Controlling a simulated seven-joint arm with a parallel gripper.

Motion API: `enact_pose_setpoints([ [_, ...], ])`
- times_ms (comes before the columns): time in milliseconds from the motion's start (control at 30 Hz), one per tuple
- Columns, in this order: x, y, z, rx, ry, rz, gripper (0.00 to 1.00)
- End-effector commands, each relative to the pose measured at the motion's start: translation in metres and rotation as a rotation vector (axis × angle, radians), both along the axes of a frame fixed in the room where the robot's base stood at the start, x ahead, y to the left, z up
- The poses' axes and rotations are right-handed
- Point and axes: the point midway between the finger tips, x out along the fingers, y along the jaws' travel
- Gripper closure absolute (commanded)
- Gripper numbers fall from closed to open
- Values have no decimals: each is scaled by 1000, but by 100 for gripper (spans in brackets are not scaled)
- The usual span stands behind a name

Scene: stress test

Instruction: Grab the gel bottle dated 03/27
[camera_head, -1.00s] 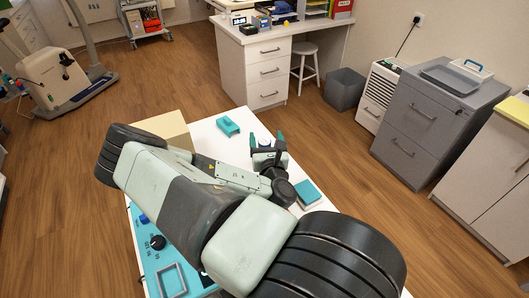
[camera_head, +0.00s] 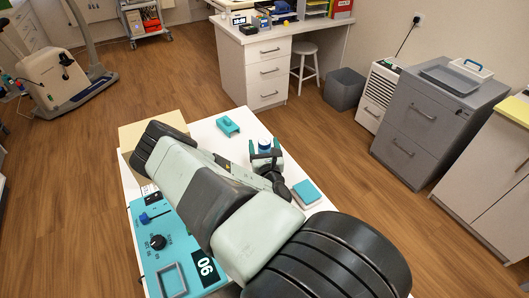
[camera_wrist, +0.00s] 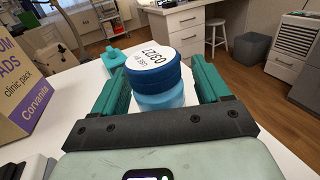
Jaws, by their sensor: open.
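A gel bottle with a ribbed dark blue cap and lighter blue body (camera_wrist: 160,97) stands between my gripper's fingers in the wrist view. The white disc on its cap reads "USE BY 03/27". In the head view its cap (camera_head: 264,145) shows between the fingertips. My gripper (camera_wrist: 158,80) has teal fingers, one on each side of the bottle, and is open. It also shows in the head view (camera_head: 265,149). A gap shows on the right of the cap; contact on the left is hard to tell. The bottle's base is hidden by my gripper.
A cardboard box (camera_wrist: 22,80) stands left of my gripper. A teal object (camera_head: 228,125) lies beyond it on the white table (camera_head: 206,131), and a teal block (camera_head: 306,193) lies to the right. A teal panel with a knob (camera_head: 165,256) is at the near left.

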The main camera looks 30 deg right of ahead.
Motion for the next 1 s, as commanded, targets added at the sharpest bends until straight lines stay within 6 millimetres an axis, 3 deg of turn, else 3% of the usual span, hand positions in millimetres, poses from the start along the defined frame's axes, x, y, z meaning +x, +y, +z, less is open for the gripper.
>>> enact_pose_setpoints([
  [267,2,-1,0,-1,1,1,27],
  [633,2,-1,0,-1,1,1,83],
  [867,2,-1,2,-1,0,1,84],
  [1000,3,0,16,-3,1,2,84],
])
